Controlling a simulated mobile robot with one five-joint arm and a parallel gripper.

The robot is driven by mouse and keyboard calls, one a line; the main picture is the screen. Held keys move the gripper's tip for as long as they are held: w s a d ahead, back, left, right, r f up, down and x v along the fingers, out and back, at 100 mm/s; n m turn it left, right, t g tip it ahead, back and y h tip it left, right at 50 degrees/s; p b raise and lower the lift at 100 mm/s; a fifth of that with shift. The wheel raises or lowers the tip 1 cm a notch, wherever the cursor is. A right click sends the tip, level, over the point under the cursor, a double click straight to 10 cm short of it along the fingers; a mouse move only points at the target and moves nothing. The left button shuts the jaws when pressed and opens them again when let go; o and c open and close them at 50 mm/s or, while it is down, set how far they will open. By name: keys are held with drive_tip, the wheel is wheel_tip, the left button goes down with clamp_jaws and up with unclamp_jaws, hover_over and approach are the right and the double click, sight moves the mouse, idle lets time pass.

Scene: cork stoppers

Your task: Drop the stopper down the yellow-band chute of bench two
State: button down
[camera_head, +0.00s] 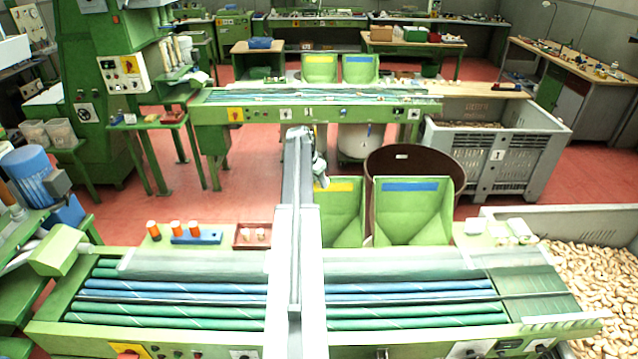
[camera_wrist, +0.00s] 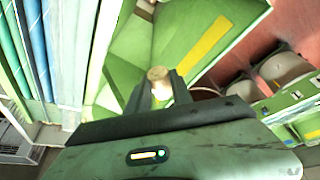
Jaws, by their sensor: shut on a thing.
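My gripper (camera_head: 320,180) is at the end of my outstretched arm, at the upper left corner of the near green chute with a yellow band (camera_head: 335,210). In the wrist view my gripper (camera_wrist: 160,88) is shut on a light tan cork stopper (camera_wrist: 158,74), whose round end shows between the dark fingers. The green yellow-band chute (camera_wrist: 180,32) fills the view behind the stopper. I cannot tell whether the stopper is directly over its opening. In the head view the stopper is too small to make out.
A blue-band chute (camera_head: 412,215) stands right beside the near yellow-band one, with a brown round bin (camera_head: 398,155) behind. The far bench (camera_head: 250,110) has its own yellow-band (camera_head: 319,68) and blue-band (camera_head: 360,68) chutes. A crate of corks (camera_head: 600,280) is at right.

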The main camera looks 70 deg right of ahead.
drive_tip(key=shift+f, duration=0.3)
drive_tip(key=c, duration=1.1)
unclamp_jaws()
drive_tip(key=shift+o, duration=0.2)
drive_tip(key=shift+r, duration=0.1)
drive_tip(key=p+v, duration=0.7)
drive_tip(key=shift+a+r, duration=0.15)
drive_tip(key=shift+r, duration=0.1)
drive_tip(key=shift+w, duration=0.1)
